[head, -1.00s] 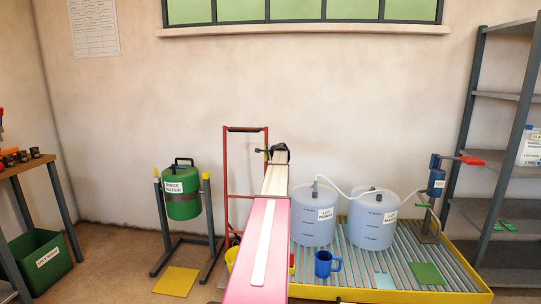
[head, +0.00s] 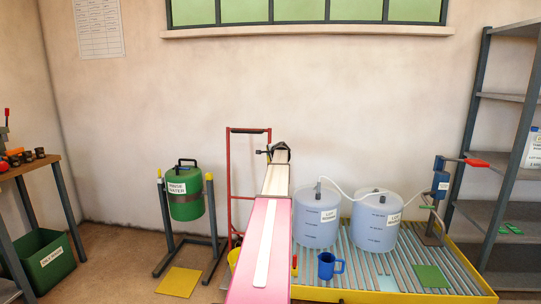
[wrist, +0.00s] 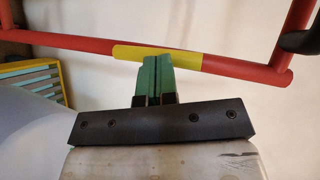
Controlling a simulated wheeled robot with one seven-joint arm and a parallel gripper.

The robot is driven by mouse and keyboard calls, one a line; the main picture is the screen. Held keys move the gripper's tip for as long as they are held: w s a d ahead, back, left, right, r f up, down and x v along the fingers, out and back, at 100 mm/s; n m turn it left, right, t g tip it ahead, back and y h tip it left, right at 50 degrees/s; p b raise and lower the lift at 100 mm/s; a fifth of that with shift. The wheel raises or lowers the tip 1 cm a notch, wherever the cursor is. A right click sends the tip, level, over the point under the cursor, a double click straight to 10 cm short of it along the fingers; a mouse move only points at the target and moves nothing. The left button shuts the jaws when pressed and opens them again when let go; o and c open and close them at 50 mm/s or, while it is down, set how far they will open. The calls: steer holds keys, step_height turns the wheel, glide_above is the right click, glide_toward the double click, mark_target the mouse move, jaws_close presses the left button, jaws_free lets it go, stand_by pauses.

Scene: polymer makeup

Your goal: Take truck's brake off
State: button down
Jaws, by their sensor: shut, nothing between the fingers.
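In the wrist view a red bar with a yellow middle section (wrist: 160,55) crosses in front of my gripper (wrist: 155,58). The green fingers are shut together and empty, their tips overlapping the yellow section in the picture; I cannot tell whether they touch it. In the head view my gripper is at the arm's far end beside the truck. I cannot make out the brake for certain.
A green drum (head: 186,193) hangs in a stand on the left. Two pale tanks (head: 317,222) and a blue mug (head: 328,265) stand on a yellow-rimmed grate (head: 400,296) on the right. Grey shelves (head: 505,150) stand far right. A green crate (head: 45,258) sits lower left.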

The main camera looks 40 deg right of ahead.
steer(key=w+a+n+g+h, duration=0.1)
steer(key=w+n+g, duration=0.1)
steer(key=w+a+f+n+g+h, duration=0.1)
steer(key=w+a+n+g, duration=0.1)
steer(key=shift+a+f+g+h, duration=0.1)
steer(key=shift+a+g+h, duration=0.2)
steer(key=shift+h, duration=0.1)
stand_by(0.5)
steer(key=shift+s, duration=0.1)
steer(key=shift+s+d+f, duration=0.25)
steer(key=shift+s+d, duration=0.25)
stand_by(0.4)
